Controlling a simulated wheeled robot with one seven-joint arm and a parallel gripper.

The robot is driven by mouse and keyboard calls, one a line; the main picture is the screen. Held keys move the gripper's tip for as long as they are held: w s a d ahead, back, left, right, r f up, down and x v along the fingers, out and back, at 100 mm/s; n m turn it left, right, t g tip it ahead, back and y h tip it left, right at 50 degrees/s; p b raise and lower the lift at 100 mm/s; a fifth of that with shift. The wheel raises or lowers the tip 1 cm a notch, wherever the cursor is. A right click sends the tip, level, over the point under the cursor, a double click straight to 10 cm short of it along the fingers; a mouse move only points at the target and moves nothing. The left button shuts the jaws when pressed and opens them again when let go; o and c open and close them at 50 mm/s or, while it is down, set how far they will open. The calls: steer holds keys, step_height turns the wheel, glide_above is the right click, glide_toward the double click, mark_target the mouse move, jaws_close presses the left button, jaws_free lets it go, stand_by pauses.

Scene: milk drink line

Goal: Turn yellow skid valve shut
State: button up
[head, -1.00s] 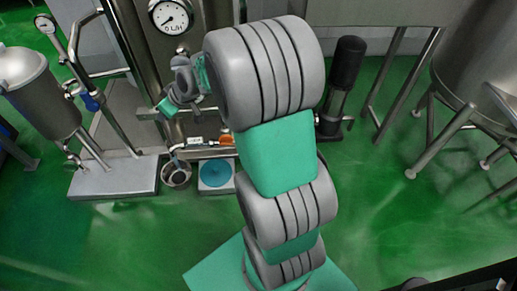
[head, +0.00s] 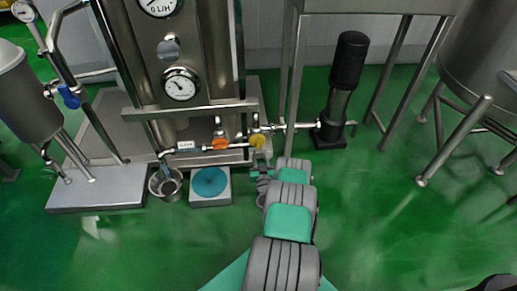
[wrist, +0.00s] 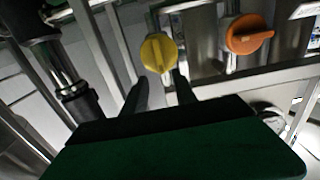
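The yellow skid valve (head: 258,141) sits on the horizontal pipe at the front of the steel skid, right of an orange valve (head: 220,143). In the wrist view the yellow valve (wrist: 158,54) is a round knob with a raised grip ridge running roughly up and down the picture. My gripper (wrist: 160,82) is open and empty, with one dark finger on each side below the yellow knob. The knob appears just beyond the fingertips; I cannot tell whether they touch. In the head view my gripper (head: 262,172) is small and partly hidden, just below the yellow valve.
The orange valve (wrist: 248,34) is close on the right in the wrist view. A black pump (head: 345,90) stands right of the skid. A steel bucket (head: 166,184) and a scale with a blue disc (head: 210,182) stand on the floor at left.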

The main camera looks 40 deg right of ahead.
mark_target(258, 143)
steer(key=b+x, duration=0.2)
steer(key=x, duration=0.3)
steer(key=shift+w+f+b, duration=0.15)
steer(key=shift+w+b, duration=0.15)
steer(key=shift+b, duration=0.05)
steer(key=shift+w+d, duration=0.4)
jaws_close()
